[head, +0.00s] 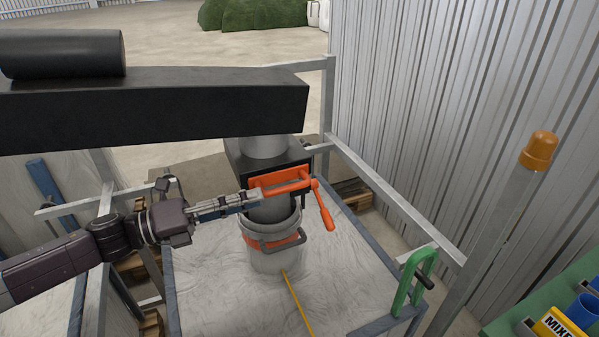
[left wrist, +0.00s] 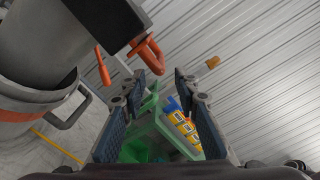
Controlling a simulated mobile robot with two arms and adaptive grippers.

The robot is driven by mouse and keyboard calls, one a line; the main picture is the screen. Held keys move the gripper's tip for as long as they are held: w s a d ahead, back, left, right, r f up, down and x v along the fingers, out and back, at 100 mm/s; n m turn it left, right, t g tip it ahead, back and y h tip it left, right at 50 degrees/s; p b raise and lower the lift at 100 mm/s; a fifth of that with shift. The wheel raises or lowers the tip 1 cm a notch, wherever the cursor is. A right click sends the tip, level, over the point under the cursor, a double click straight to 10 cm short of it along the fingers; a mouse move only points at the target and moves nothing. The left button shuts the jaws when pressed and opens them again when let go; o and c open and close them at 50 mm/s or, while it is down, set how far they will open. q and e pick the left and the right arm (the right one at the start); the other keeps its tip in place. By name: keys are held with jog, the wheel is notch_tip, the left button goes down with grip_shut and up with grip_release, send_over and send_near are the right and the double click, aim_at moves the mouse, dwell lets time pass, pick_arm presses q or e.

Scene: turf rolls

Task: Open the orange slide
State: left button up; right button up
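The orange slide (head: 275,178) sits at the mouth of a dark box under a grey spout, above a bucket. It has an orange bar across its front and an orange lever (head: 325,212) hanging at its right. My left gripper (head: 256,194) is at the left end of the bar. In the left wrist view its two fingers (left wrist: 157,80) are apart with nothing between them. A bent orange handle part (left wrist: 150,52) shows just beyond the fingertips. Whether a finger touches it I cannot tell. My right gripper is not in view.
A grey bucket (head: 275,262) with an orange band stands under the spout on a sheet-covered table (head: 215,290). A green clamp (head: 415,280) is at the table's right edge. A post with an orange beacon (head: 539,151) and a corrugated wall (head: 440,110) stand to the right.

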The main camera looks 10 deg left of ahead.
aim_at(268, 191)
pick_arm(q)
jog(key=p+x, duration=0.1)
jog(key=x, duration=0.1)
jog(key=r+p+x, duration=0.1)
jog(key=x, duration=0.1)
jog(key=shift+w+d+p, duration=0.2)
jog(key=shift+p, duration=0.15)
jog(key=x, duration=0.2)
jog(key=p+x, duration=0.1)
jog(key=x, duration=0.1)
jog(key=p+x, duration=0.1)
jog(key=x, duration=0.1)
jog(key=shift+w+f, duration=0.2)
jog(key=shift+f, duration=0.1)
jog(key=shift+w+d+f+p, duration=0.1)
jog(key=shift+w+d+p, duration=0.2)
jog(key=shift+d, duration=0.3)
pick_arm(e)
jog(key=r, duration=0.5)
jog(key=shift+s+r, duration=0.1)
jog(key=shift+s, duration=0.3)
pick_arm(q)
jog(key=shift+c, duration=0.6)
grip_shut()
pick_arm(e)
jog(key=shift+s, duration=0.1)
